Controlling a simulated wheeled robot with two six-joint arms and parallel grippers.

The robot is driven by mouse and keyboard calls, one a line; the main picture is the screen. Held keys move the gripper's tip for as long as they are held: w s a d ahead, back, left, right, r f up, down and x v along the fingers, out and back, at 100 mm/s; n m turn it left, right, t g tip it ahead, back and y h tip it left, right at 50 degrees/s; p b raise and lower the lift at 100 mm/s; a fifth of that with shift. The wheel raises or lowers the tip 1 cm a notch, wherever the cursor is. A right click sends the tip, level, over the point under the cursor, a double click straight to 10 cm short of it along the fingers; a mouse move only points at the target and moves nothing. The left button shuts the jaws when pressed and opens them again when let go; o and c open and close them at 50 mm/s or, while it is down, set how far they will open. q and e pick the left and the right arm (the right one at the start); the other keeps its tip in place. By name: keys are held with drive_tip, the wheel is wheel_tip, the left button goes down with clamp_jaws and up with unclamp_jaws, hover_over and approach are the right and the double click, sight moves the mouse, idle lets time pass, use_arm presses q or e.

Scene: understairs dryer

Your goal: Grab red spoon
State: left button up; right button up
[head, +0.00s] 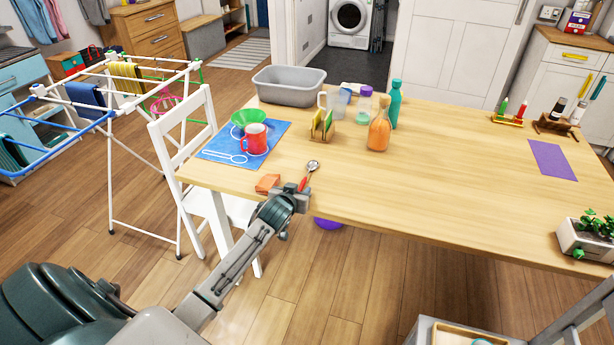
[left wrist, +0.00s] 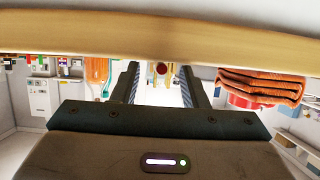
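The red spoon (head: 304,183) lies near the front edge of the wooden table (head: 450,215), its metal bowl pointing away from me. My left gripper (head: 303,187) is at the table edge, at the handle end. In the left wrist view the fingers of my left gripper (left wrist: 161,85) stand apart. The red end of the spoon (left wrist: 161,69) shows in the gap between them, and I see no finger touching it. My right gripper is not in view.
A folded orange cloth (head: 267,183) lies just left of my left gripper. A blue mat (head: 218,154) holds a red mug (head: 254,139) and green bowl (head: 247,117). A card rack (head: 322,126) and orange bottle (head: 379,131) stand behind. The table's middle right is clear.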

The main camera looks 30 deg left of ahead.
use_arm(q)
clamp_jaws()
drive_tip(key=shift+r, duration=0.1)
